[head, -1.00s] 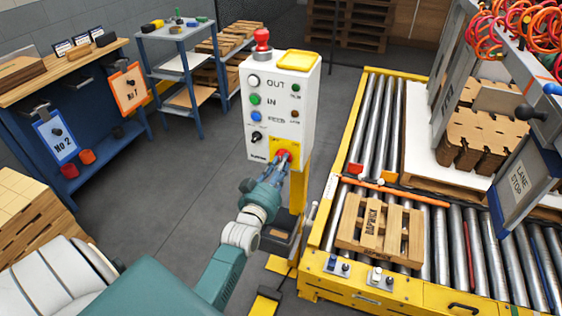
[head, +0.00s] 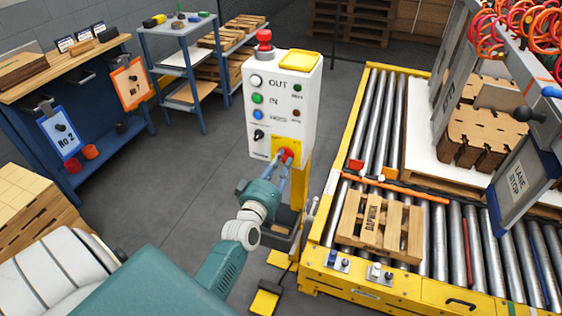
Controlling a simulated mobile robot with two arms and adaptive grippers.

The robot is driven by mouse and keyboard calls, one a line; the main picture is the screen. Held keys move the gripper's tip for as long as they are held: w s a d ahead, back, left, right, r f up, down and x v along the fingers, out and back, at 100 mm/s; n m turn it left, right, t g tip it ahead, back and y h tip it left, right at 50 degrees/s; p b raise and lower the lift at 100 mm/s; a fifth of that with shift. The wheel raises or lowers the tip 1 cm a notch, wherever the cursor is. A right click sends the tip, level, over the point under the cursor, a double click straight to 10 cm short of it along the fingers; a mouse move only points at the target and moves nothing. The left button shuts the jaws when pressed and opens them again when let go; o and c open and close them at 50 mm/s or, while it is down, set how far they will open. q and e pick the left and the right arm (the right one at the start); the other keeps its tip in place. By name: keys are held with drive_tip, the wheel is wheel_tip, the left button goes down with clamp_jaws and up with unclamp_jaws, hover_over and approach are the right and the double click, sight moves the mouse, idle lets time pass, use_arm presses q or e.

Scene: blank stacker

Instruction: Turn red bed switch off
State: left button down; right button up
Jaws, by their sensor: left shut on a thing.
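The red bed switch (head: 287,152) sits on a yellow plate (head: 278,145) low on the front of the white control box (head: 257,147). My left gripper (head: 285,159) reaches up from below and is shut on this red switch. Its fingers cover part of the switch, so which way the switch points cannot be told. My right gripper is not in view.
The box also has green, blue and black controls and a red mushroom button (head: 264,42) on top. It stands on a yellow post beside the roller conveyor (head: 425,285), which carries a small wooden pallet (head: 400,228). A blue workbench (head: 75,125) stands at left. Grey floor between is clear.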

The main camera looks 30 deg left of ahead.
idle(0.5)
use_arm(q)
drive_tip(key=c, duration=1.5)
unclamp_jaws()
drive_tip(key=shift+c, duration=0.2)
drive_tip(key=v, duration=1.2)
drive_tip(key=s+d+f+m+g+h, duration=0.1)
drive_tip(key=s+d+f+m+g, duration=0.15)
drive_tip(key=f, duration=0.85)
drive_tip(key=s+d+f+m+g+h, duration=0.2)
drive_tip(key=s+d+f, duration=0.2)
drive_tip(key=f, duration=0.7)
drive_tip(key=s+d+f+m+g+h, duration=0.1)
drive_tip(key=s+d+f+m+g, duration=0.2)
drive_tip(key=f, duration=0.8)
drive_tip(key=s+f+m+g, duration=0.2)
drive_tip(key=s+f, duration=0.4)
drive_tip(key=s, duration=0.4)
drive_tip(key=s+d+f+m+g, duration=0.1)
drive_tip(key=s+f+m+g, duration=0.1)
drive_tip(key=s+f+g, duration=0.2)
drive_tip(key=s+d+f+m+g, duration=0.1)
drive_tip(key=s+f+m+g, duration=0.1)
drive_tip(key=s+f, duration=0.7)
drive_tip(key=s+g, duration=0.1)
drive_tip(key=s, duration=0.6)
drive_tip(key=shift+s+f, duration=0.2)
drive_tip(key=shift+s, duration=0.15)
